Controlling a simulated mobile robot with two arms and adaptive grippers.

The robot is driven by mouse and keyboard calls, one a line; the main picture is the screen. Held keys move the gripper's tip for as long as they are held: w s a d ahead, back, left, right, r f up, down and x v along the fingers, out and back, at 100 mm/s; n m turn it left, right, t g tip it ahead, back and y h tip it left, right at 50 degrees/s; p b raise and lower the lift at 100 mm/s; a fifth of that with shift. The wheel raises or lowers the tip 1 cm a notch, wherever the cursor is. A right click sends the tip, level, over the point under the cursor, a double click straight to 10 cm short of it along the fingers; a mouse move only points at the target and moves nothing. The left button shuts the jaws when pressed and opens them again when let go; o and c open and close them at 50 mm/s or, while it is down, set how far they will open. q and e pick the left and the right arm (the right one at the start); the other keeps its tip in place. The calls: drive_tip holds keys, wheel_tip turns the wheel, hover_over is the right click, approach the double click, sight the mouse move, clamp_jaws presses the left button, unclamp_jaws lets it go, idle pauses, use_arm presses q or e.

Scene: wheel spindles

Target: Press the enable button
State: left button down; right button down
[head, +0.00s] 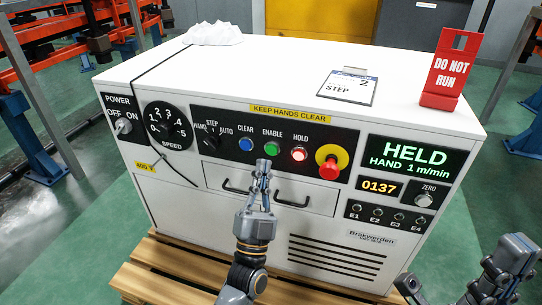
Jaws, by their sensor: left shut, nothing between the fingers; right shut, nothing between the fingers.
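The green enable button (271,149) sits on the black front panel of the white control cabinet (282,72), between the blue clear button (246,145) and the red, lit hold button (298,154). My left gripper (263,163) is shut and empty, with its fingertips just below and slightly left of the enable button. I cannot tell whether it touches the panel. My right gripper (408,284) is shut and empty at the lower right, away from the panel. The display (409,160) reads HELD, HAND 1 m/min.
A red emergency stop (329,167) on a yellow disc is right of hold. Mode (211,142) and speed (166,127) knobs are at left. Two drawers with handles (293,200) lie below. A red DO NOT RUN sign (450,72), a card (347,87) and a white cloth (213,34) are on top.

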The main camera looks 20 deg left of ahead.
sight(272, 149)
use_arm(q)
drive_tip(key=shift+w, duration=1.15)
drive_tip(key=shift+w, duration=0.15)
idle(0.5)
drive_tip(key=shift+w+d, duration=0.1)
drive_tip(key=shift+w, duration=0.15)
